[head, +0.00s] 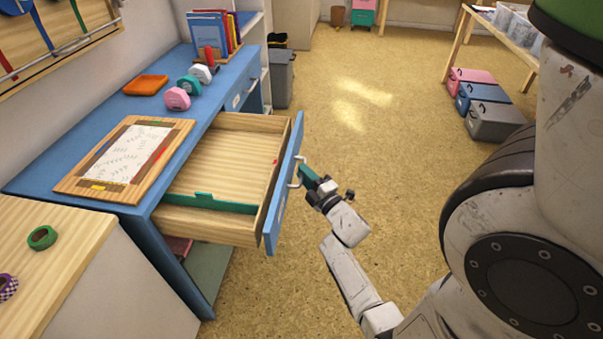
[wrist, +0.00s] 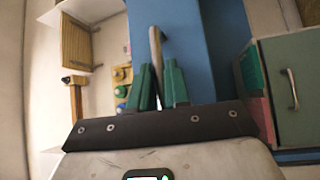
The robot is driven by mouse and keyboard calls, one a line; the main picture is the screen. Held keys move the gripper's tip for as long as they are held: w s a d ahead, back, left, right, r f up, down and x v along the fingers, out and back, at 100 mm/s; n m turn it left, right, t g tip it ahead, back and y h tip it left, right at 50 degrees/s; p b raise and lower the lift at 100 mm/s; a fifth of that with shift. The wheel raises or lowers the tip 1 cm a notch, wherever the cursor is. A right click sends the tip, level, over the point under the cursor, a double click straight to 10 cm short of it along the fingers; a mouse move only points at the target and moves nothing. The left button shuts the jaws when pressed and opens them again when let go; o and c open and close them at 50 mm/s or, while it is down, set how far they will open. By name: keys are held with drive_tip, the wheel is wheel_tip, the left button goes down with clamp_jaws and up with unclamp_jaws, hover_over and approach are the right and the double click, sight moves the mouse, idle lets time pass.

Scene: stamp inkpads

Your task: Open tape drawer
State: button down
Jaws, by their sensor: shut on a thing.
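The tape drawer (head: 232,158) in the blue desk is pulled far out in the head view. Its pale wooden inside is mostly bare, with a green strip (head: 212,203) near the front-left side and a small red spot at the blue front panel (head: 284,190). My gripper (head: 306,176) is at the outer face of that panel, with its green fingers on the metal handle (head: 293,185). In the wrist view, the fingers (wrist: 160,85) stand on either side of the handle bar (wrist: 155,50), close around it. The blue panel (wrist: 200,45) fills the middle behind them.
A framed board (head: 125,160), an orange tray (head: 146,85) and pink (head: 177,98) and teal dispensers are on the desktop. A green tape roll (head: 42,237) lies on the wooden counter at left. The floor (head: 370,170) beside my arm is clear; boxes (head: 495,122) stand farther right.

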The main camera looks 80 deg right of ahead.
drive_tip(key=shift+f, duration=0.1)
drive_tip(key=c, duration=1.2)
unclamp_jaws()
drive_tip(key=shift+o, duration=0.2)
drive_tip(key=v, duration=1)
drive_tip(key=shift+s+a+b, duration=0.25)
drive_tip(key=shift+a+b, duration=0.05)
